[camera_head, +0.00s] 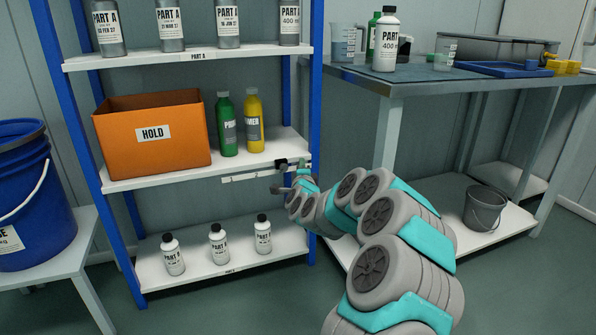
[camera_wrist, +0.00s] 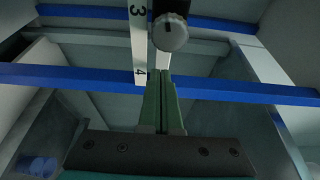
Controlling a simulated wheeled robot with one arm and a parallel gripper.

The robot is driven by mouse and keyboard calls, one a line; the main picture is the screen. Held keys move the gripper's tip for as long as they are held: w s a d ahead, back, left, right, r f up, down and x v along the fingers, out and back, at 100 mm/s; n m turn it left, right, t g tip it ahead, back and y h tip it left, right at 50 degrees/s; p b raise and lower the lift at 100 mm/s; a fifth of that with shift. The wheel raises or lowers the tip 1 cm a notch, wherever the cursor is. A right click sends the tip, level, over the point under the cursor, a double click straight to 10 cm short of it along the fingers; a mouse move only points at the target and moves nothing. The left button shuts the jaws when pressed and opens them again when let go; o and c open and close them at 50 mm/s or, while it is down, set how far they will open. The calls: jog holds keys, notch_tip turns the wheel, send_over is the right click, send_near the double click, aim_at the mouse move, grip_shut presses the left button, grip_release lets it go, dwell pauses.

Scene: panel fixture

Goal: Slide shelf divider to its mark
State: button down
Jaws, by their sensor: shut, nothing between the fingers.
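A white numbered scale strip (camera_head: 240,179) runs along the front of the middle shelf at its right end. A small black slider piece (camera_head: 281,163) sits on that edge, probably the divider's carriage. In the wrist view, a round grey knob with a dark base (camera_wrist: 170,34) stands over the scale (camera_wrist: 139,40), alongside and between the numbers 3 and 4. My gripper (camera_head: 277,188) is just in front of and below the shelf edge. Its green fingers (camera_wrist: 163,76) are shut and empty, with tips near the 4 and apart from the knob in the picture. I cannot make out the target mark.
An orange HOLD box (camera_head: 152,134), a green bottle (camera_head: 226,124) and a yellow bottle (camera_head: 253,121) stand on the middle shelf. Several small bottles stand on the bottom shelf (camera_head: 205,277). A blue post (camera_head: 315,120) bounds the rack at right, near a workbench (camera_head: 400,87).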

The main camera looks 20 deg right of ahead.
jog(key=shift+p+v, duration=0.65)
jog(key=shift+v, duration=4.3)
jog(key=s+a+n+g+y, duration=0.25)
jog(key=a+n+y, duration=0.2)
jog(key=a, duration=0.25)
jog(key=s+a+n+g+y, duration=0.1)
jog(key=s+a+n+y, duration=0.2)
jog(key=a+n, duration=0.35)
jog(key=s+a+f+n+g+y, duration=0.1)
jog(key=s+a+f+n+g, duration=0.15)
jog(key=s, duration=0.45)
jog(key=s+a+f+n+g+y, duration=0.1)
jog(key=s+a+n+g, duration=0.25)
jog(key=s, duration=0.35)
jog(key=s+d+f+n+g+h, duration=0.1)
jog(key=s+d+g, duration=0.15)
jog(key=s, duration=0.85)
jog(key=s+d+n+g+h, duration=0.2)
jog(key=s+g, duration=0.2)
jog(key=s, duration=0.7)
jog(key=s+d+f+n+g+h, duration=0.1)
jog(key=s+d+g, duration=0.15)
jog(key=s, duration=0.85)
notch_tip(320, 180, up, 13)
jog(key=s+p, duration=0.1)
jog(key=p, duration=1.2)
jog(key=shift+r, duration=0.25)
jog(key=c, duration=1.6)
grip_release()
jog(key=shift+g, duration=0.25)
